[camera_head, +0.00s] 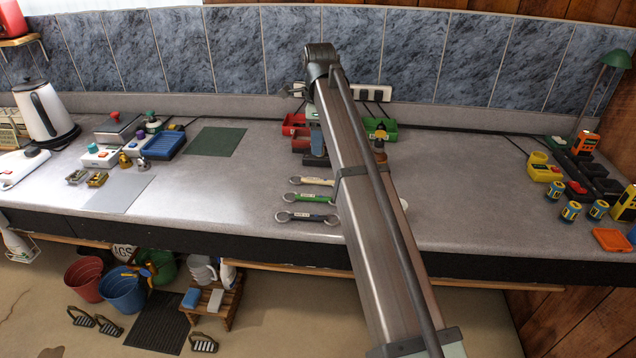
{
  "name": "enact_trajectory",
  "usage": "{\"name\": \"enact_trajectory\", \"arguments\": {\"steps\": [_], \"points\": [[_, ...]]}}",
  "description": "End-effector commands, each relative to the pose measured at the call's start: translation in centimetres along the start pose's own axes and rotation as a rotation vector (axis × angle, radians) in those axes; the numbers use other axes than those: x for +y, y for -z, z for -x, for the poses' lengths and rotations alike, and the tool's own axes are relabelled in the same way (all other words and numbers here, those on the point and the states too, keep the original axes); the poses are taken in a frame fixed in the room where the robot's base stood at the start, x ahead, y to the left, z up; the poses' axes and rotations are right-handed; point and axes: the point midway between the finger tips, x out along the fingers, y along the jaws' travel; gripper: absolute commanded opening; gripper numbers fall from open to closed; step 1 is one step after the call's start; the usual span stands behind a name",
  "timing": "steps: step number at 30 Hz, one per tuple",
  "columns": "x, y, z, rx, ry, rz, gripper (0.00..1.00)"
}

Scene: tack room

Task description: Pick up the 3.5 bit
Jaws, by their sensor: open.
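Three bar-shaped pieces with rounded or ring-like ends lie in a column on the grey counter, left of my arm. The top one is cream (313,181), the middle one is green (310,198), and the front one is dark with a pale label (296,216). The labels are too small to read, so I cannot tell which is the 3.5 bit. My arm crosses the middle of the view and covers the counter just right of them. My gripper's fingers cannot be made out; they seem hidden behind the arm.
A red bin (294,122) and a green bin (387,129) stand behind the arm near the power strip (371,92). A dark green mat (215,141) lies left. A kettle (44,112) stands far left. Yellow meters and batteries crowd the right end.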

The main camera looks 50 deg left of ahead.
Motion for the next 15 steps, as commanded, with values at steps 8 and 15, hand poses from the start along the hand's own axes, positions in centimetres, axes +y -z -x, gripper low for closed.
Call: {"name": "enact_trajectory", "arguments": {"steps": [8,15], "points": [[0.1,0.1,-4.8,0.001,-0.001,0.000,0.50],[0.1,0.0,-6.2,0.001,0.000,0.000,0.50]]}}
